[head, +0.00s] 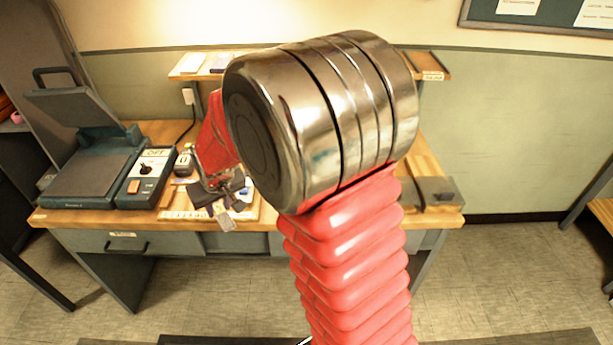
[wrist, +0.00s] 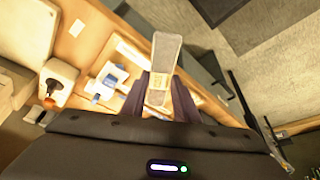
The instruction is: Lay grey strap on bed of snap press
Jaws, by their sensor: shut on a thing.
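The press (head: 95,150) stands at the left of the workbench, its lid raised and its flat dark bed (head: 90,178) bare. A control box marked OFF is on its right side. My gripper (head: 222,200) is over the bench, right of the press and apart from it. It is shut on the grey strap (head: 226,222), whose end sticks out past the fingers. In the wrist view the strap (wrist: 163,65) stands out pale between the two dark fingers (wrist: 168,100). My arm covers the bench's middle.
The wooden workbench (head: 80,216) holds a small counter (head: 183,165) between the press and my gripper. A grey fixture (head: 438,192) sits at the bench's right end. A shelf (head: 430,70) runs along the wall behind. The floor in front of the bench is mostly clear.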

